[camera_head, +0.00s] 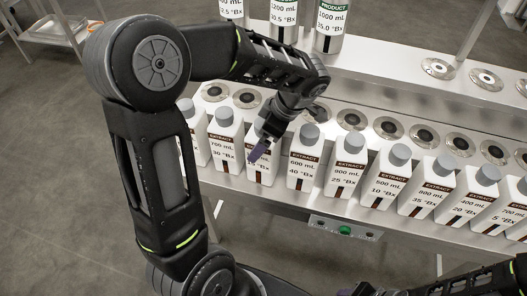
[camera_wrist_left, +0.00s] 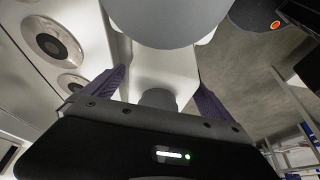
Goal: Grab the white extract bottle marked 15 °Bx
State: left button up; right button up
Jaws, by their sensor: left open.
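A row of white extract bottles with grey caps stands along the steel bench in the head view. My left gripper (camera_head: 262,142) reaches down in front of the third visible bottle from the left (camera_head: 262,171), hiding its cap and much of its label. Its °Bx number is too covered to read surely; no fully readable label shows 15 °Bx. In the left wrist view, the purple fingers of my left gripper (camera_wrist_left: 162,66) are apart, with a white bottle surface (camera_wrist_left: 150,62) between them. I see no clear grip. A dark part of my right arm shows at the bottom right edge.
Neighbouring bottles stand close by: the 30 °Bx bottle (camera_head: 226,142) on the left and the 40 °Bx bottle (camera_head: 304,163) on the right. Taller product bottles (camera_head: 330,25) stand on the raised shelf behind. A panel with a green button (camera_head: 345,230) hangs on the bench front.

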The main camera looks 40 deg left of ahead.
pick_arm(q)
jog(key=shift+c, duration=0.3)
grip_shut()
jog(key=shift+r, duration=0.1)
dwell(1.1)
